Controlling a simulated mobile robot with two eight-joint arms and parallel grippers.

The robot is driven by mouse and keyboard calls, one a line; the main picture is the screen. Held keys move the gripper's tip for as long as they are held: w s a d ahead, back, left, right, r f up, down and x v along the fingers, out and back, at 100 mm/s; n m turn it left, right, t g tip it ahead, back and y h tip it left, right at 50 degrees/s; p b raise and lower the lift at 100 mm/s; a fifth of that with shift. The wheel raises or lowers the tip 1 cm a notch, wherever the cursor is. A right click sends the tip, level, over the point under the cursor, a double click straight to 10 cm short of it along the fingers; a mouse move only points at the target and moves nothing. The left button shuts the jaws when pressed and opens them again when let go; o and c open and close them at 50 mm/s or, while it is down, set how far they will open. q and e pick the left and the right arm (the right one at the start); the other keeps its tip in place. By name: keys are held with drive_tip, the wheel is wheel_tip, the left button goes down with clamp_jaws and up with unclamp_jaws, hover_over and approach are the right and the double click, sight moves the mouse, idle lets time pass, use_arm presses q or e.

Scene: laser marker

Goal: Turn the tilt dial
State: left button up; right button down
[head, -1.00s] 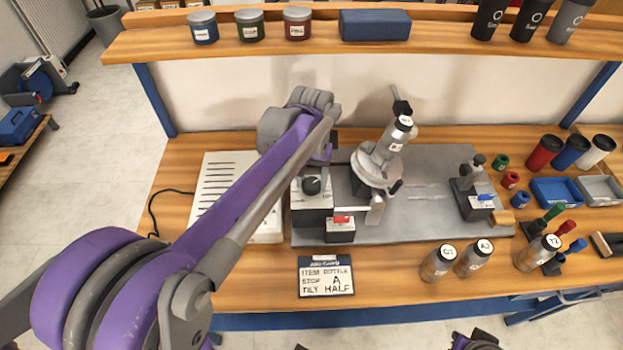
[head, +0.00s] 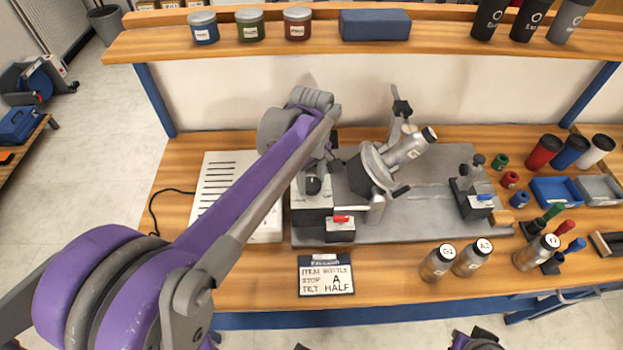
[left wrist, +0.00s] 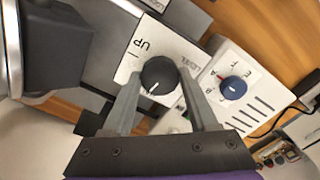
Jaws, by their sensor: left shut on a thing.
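The tilt dial (left wrist: 160,74) is a round black knob with a white pointer line, on a white panel marked UP and LEVEL in the left wrist view. My left gripper (left wrist: 160,82) is shut on it, one finger on each side. In the head view the dial (head: 313,185) shows on the control box, with my left gripper (head: 325,165) partly hidden behind my arm. The tilting holder (head: 372,168) carries a silver bottle (head: 408,147), which leans to the upper right.
A red switch (head: 342,219) sits just in front of the dial box. A slotted white box with a blue knob (left wrist: 234,88) stands beside it. Bottles (head: 437,262) stand at the front right. A small stand (head: 472,193) is on the grey plate's right. A shelf (head: 270,50) runs above.

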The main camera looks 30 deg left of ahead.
use_arm(q)
drive_tip(key=shift+n, duration=0.9)
drive_tip(key=o, duration=1.4)
wheel_tip(320, 180, up, 11)
drive_tip(key=shift+f+p, duration=0.1)
drive_tip(key=shift+p, duration=0.3)
use_arm(e)
drive_tip(key=shift+w+r, duration=0.1)
drive_tip(key=shift+r, duration=0.4)
drive_tip(key=shift+r, duration=0.1)
use_arm(q)
wheel_tip(320, 180, up, 7)
drive_tip(key=p, duration=0.4)
hover_over(311, 183)
use_arm(e)
drive_tip(key=shift+t, duration=0.3)
drive_tip(key=r, duration=0.1)
drive_tip(key=w+r, duration=0.1)
drive_tip(key=r, duration=0.1)
drive_tip(key=w+r, duration=0.1)
drive_tip(key=r, duration=0.1)
drive_tip(key=shift+w+r, duration=0.1)
drive_tip(key=shift+r, duration=0.15)
